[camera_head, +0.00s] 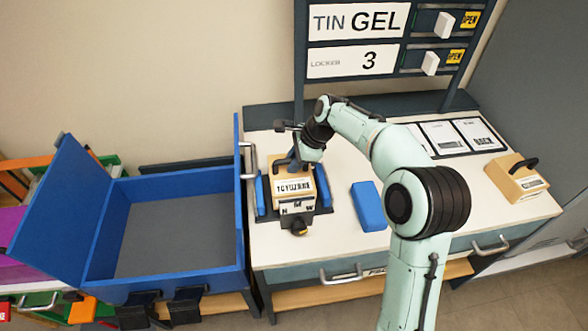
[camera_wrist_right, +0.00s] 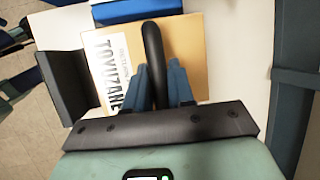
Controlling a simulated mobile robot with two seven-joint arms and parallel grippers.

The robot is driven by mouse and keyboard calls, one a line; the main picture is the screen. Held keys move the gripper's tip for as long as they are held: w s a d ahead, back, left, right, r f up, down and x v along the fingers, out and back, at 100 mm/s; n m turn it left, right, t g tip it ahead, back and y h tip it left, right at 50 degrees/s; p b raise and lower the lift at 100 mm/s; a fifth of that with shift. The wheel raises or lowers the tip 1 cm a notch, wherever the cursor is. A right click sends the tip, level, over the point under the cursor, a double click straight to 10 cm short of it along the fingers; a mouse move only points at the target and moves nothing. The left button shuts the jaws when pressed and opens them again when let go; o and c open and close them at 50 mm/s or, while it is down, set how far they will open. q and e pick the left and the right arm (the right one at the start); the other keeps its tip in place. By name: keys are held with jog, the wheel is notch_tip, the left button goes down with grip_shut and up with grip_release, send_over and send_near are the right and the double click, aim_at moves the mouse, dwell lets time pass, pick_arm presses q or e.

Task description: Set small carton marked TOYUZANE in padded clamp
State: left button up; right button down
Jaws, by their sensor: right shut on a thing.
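The small carton marked TOYUZANE (camera_head: 294,196) is tan with a white label and a black handle on top. It sits between the blue pads of the padded clamp (camera_head: 262,196), low in it as far as I can see. In the right wrist view the carton (camera_wrist_right: 198,50) lies under my right gripper (camera_wrist_right: 160,85), whose blue fingers are shut on the black handle (camera_wrist_right: 152,45). In the head view my right gripper (camera_head: 295,160) is above the carton, partly hiding its top. My left gripper is not in view.
A loose blue block (camera_head: 369,206) lies right of the clamp. Another tan carton with a black handle (camera_head: 516,180) stands at the table's right end. White cards (camera_head: 445,134) lie at the back. An open blue box (camera_head: 180,187) stands left of the table.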

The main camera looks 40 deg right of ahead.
jog(key=shift+f, duration=1.5)
jog(key=shift+f, duration=0.1)
jog(key=c, duration=1)
grip_release()
jog(key=shift+f, duration=0.1)
jog(key=shift+o, duration=0.2)
jog(key=shift+s+d+r, duration=0.1)
jog(key=shift+d+r, duration=0.05)
jog(key=shift+r, duration=0.4)
jog(key=p+v, duration=0.1)
jog(key=v, duration=1)
jog(key=shift+s, duration=0.15)
